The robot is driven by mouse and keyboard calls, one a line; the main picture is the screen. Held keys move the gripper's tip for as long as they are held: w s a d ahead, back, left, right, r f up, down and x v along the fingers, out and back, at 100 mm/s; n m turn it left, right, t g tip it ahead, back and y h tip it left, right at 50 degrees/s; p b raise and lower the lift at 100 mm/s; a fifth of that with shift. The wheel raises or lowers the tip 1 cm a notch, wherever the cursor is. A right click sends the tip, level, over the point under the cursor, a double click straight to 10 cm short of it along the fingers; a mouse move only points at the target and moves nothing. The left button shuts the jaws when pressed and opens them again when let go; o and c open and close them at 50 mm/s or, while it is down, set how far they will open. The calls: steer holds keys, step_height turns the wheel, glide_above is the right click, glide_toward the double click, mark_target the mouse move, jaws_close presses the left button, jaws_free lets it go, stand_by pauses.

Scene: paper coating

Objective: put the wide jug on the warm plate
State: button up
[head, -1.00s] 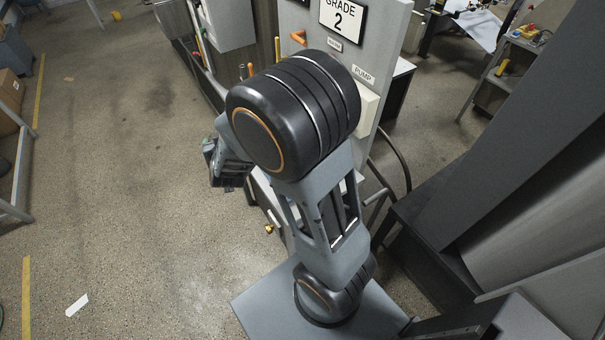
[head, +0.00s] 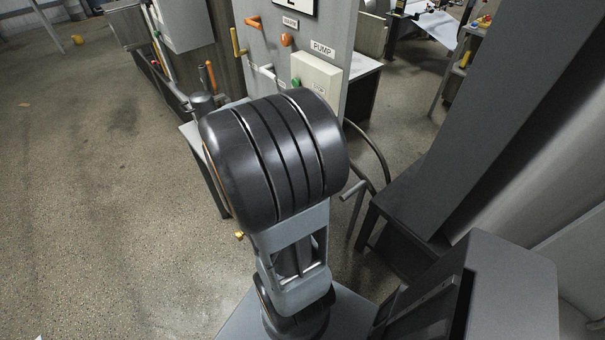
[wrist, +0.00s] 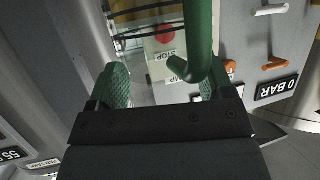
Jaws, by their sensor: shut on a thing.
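In the wrist view my gripper (wrist: 160,88) has its two green textured fingertips set apart, with a see-through space between them. A thick green curved bar, which looks like the handle of the wide jug (wrist: 201,38), rises by the right fingertip and has a short hooked end. The jug's body is hard to make out; it may be clear. In the head view my own arm hides the gripper and whatever it holds. I cannot pick out the warm plate in either view.
A grey panel (head: 330,30) with coloured levers and a pump box (head: 315,80) stands beyond my arm. A red stop button (wrist: 166,35) shows in the wrist view. A large dark slanted machine part (head: 500,130) is at right. Open floor (head: 90,200) lies at left.

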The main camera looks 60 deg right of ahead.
steer(key=s+d+f+m+g+b, duration=0.2)
steer(key=s+m+g, duration=0.1)
steer(key=s, duration=0.3)
steer(key=w+d+f+b, duration=0.1)
steer(key=w+d+f, duration=0.7)
steer(key=f, duration=0.5)
steer(key=shift+d, duration=1.35)
steer(key=shift+w+f+b, duration=0.1)
steer(key=shift+f+b, duration=0.05)
steer(key=shift+b, duration=0.15)
steer(key=shift+f, duration=0.15)
steer(key=o, duration=1.3)
